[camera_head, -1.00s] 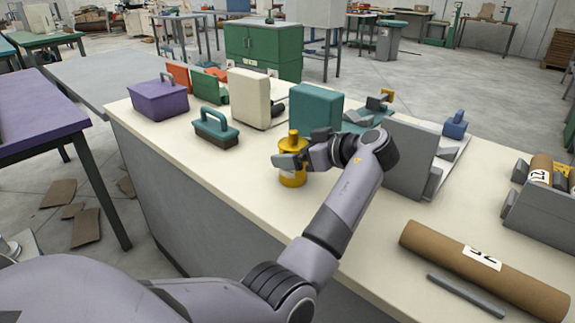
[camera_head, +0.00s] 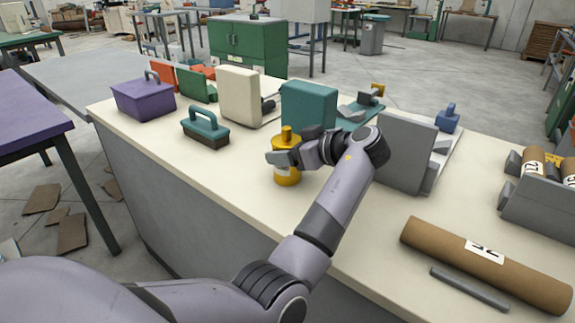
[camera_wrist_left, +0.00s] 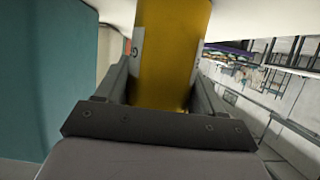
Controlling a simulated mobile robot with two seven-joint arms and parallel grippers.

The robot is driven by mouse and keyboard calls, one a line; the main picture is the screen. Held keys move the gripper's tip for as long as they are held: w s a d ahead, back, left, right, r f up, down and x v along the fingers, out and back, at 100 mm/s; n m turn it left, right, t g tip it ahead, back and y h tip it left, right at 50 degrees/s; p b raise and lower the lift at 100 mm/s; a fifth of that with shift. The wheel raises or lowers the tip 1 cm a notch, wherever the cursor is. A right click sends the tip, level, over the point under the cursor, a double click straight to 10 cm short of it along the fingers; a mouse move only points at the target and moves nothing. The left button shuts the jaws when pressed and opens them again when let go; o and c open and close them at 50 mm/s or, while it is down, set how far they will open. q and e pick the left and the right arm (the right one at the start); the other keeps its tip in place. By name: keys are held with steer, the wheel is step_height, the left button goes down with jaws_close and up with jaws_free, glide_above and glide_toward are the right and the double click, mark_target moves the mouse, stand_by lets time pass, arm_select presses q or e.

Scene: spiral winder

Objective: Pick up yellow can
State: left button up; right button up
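The yellow can (camera_head: 287,176) stands upright on the cream-topped bench, with a narrow knob on top. My left gripper (camera_head: 285,156) reaches it from the right in the head view, with its fingers around the can's body. In the left wrist view the yellow can (camera_wrist_left: 172,50) fills the space between the fingers of my left gripper (camera_wrist_left: 165,80), which lie close against both sides; it looks shut on the can. A pale label shows at the can's edge. The finger nearer the bench's back is mostly hidden in the head view. My right gripper is not in view.
A teal block (camera_head: 308,108) stands just behind the can, and a teal-handled brush (camera_head: 205,128) lies to its left. A grey upright panel (camera_head: 402,152) is right of my arm. A cardboard tube (camera_head: 485,265) lies at the front right.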

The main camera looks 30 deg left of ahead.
arm_select(q)
steer(key=shift+c, duration=0.8)
steer(key=shift+r, duration=0.1)
steer(key=shift+r, duration=0.1)
